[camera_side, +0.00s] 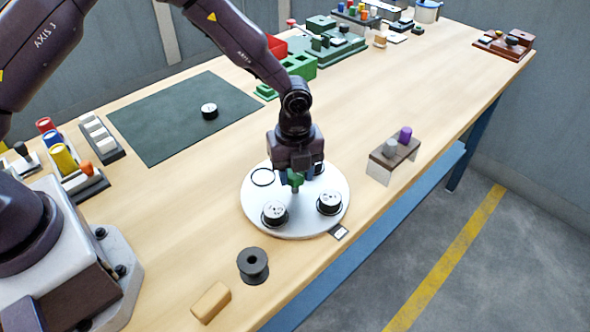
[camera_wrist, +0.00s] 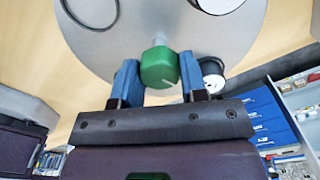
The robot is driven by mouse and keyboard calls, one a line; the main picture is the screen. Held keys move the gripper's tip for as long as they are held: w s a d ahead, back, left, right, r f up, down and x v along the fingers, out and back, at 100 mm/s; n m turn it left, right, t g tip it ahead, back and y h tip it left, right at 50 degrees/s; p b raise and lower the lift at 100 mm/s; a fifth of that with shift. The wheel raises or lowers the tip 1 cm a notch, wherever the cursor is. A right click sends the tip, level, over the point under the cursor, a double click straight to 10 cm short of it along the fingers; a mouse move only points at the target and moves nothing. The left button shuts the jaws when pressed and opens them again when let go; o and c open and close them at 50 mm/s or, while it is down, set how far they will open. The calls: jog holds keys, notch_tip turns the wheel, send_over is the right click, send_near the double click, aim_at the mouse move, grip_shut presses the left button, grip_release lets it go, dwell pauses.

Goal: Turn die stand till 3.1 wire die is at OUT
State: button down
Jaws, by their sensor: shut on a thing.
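The die stand (camera_side: 302,226) is a round pale turntable near the table's front edge. A green knob (camera_side: 295,180) stands at its middle and also shows in the wrist view (camera_wrist: 158,68). My gripper (camera_side: 294,172) is above the stand, its blue-padded fingers (camera_wrist: 159,76) shut on the knob from both sides. Black dies with white tops sit at the stand's front left (camera_side: 274,212) and front right (camera_side: 330,203); another is partly hidden behind my gripper. A black ring outline (camera_side: 262,177) marks the back left. A small plate (camera_side: 339,232) lies by the front right rim. Lettering is unreadable.
A black spool (camera_side: 253,265) and a wooden block (camera_side: 211,303) lie left of the front. A small stand with purple and grey pegs (camera_side: 395,148) is to the right. A green mat (camera_side: 180,120) holds a black-and-white round piece (camera_side: 209,111). Green trays are behind.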

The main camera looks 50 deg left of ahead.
jog(key=shift+a+m, duration=0.1)
jog(key=shift+m, duration=10.5)
jog(key=c, duration=0.7)
grip_release()
jog(key=shift+o, duration=0.2)
notch_tip(320, 180, up, 13)
